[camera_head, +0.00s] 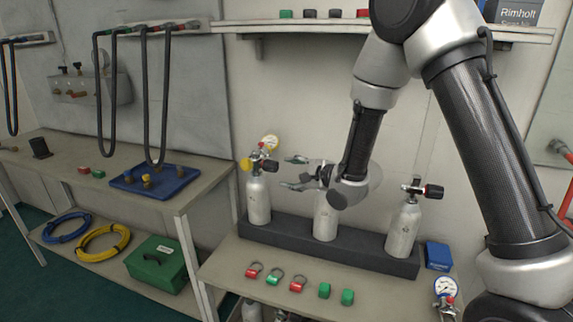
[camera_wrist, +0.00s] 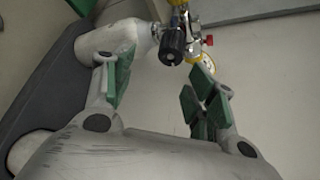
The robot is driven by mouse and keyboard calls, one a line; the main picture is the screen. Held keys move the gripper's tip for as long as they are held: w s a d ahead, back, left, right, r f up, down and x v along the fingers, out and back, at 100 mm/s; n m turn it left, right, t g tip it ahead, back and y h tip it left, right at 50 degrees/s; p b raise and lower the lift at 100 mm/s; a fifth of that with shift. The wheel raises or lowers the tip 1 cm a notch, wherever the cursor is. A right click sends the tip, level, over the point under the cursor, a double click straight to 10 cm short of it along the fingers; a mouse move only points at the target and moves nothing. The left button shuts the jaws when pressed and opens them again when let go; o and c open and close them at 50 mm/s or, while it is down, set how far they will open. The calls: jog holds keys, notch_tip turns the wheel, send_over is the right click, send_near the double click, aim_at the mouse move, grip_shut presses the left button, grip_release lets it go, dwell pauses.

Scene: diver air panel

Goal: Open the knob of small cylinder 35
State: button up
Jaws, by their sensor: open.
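Three small grey cylinders stand in the dark rack: a left one (camera_head: 258,200) with a valve and gauge, a middle one (camera_head: 325,218) partly behind my gripper, and a right one (camera_head: 403,228) with a black knob (camera_head: 433,191). No number is readable, so I cannot tell which is 35. My gripper (camera_head: 296,172) is open and empty, pointing left at the left cylinder's valve. In the wrist view, that valve's black knob (camera_wrist: 173,45) lies just beyond my green-padded fingers (camera_wrist: 162,85), apart from them. The left cylinder (camera_wrist: 110,42) also shows there.
The dark rack (camera_head: 345,250) sits along the bench's back. Red and green tags and blocks (camera_head: 298,284) lie in front. A blue box (camera_head: 438,256) and a gauge (camera_head: 446,288) are at right. A side bench holds a blue tray (camera_head: 155,182).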

aim_at(276, 167)
jog(key=w+a, duration=0.2)
jog(key=w+a+m, duration=0.2)
jog(key=w+a, duration=0.1)
jog(key=shift+w+a+f, duration=0.3)
jog(key=shift+f, duration=0.1)
jog(key=c, duration=1)
